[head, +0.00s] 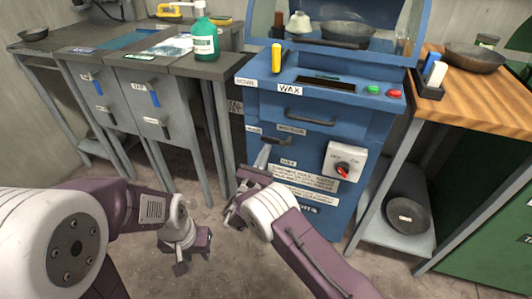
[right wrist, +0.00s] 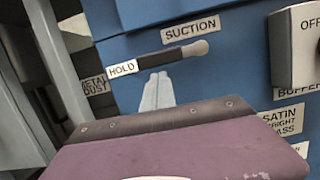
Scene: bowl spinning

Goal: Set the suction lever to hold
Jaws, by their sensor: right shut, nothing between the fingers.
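The suction lever (head: 277,141) is a dark bar on the blue cabinet front, below the SUCTION label (head: 291,130). In the right wrist view the lever (right wrist: 172,57) lies nearly level, with a grey rounded right end and its left end at the HOLD label (right wrist: 122,69). My right gripper (head: 263,157) is shut and empty, its pale fingertips (right wrist: 157,80) just under the lever's left half. I cannot tell whether they touch it. My left gripper (head: 185,256) hangs low over the floor, away from the cabinet; its fingers are too unclear to judge.
A switch box with a red knob (head: 343,168) sticks out right of the lever. A drawer handle (head: 303,120) is above it. A grey bench (head: 150,70) stands left, and a wooden-topped table (head: 480,85) right. Floor in front is free.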

